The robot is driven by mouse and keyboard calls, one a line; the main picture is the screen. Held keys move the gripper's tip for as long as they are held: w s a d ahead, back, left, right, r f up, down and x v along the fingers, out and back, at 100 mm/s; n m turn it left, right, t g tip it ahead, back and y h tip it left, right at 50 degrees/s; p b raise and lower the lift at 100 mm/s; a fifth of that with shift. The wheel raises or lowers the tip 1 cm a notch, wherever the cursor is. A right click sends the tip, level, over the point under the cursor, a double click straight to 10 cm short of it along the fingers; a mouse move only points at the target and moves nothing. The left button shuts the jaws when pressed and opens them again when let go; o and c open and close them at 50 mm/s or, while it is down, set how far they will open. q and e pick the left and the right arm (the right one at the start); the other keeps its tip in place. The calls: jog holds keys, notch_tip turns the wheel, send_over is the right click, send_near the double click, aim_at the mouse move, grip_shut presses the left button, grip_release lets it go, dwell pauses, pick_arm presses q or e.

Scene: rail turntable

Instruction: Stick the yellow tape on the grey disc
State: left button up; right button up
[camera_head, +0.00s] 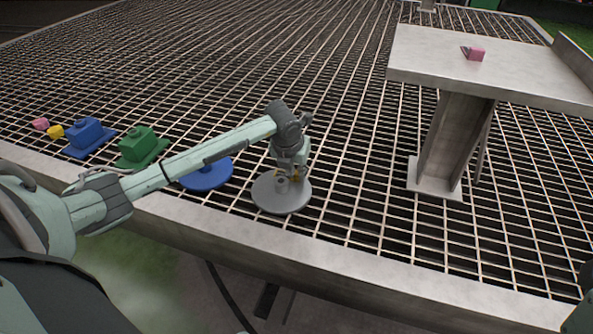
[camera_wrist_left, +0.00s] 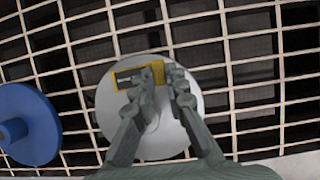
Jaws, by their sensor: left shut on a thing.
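My left gripper (camera_head: 292,174) is low over the grey disc (camera_head: 268,203), which lies flat on the grating. In the left wrist view, the gripper (camera_wrist_left: 158,80) is shut on the yellow tape (camera_wrist_left: 126,71), a small yellow rectangular piece with a dark middle. The tape is in front of the disc (camera_wrist_left: 108,108), near its far edge in that view. Whether the tape touches the disc I cannot tell. In the head view the tape is mostly hidden by the fingers. My right gripper is not in view.
A blue disc (camera_head: 207,176) lies just left of the grey one. A raised metal table (camera_head: 430,58) with a pink block (camera_head: 474,54) stands right.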

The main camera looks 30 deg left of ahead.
pick_arm(q)
jog(key=shift+s+f, duration=0.1)
jog(key=shift+f, duration=0.05)
jog(key=o, duration=0.8)
jog(key=v, duration=1.2)
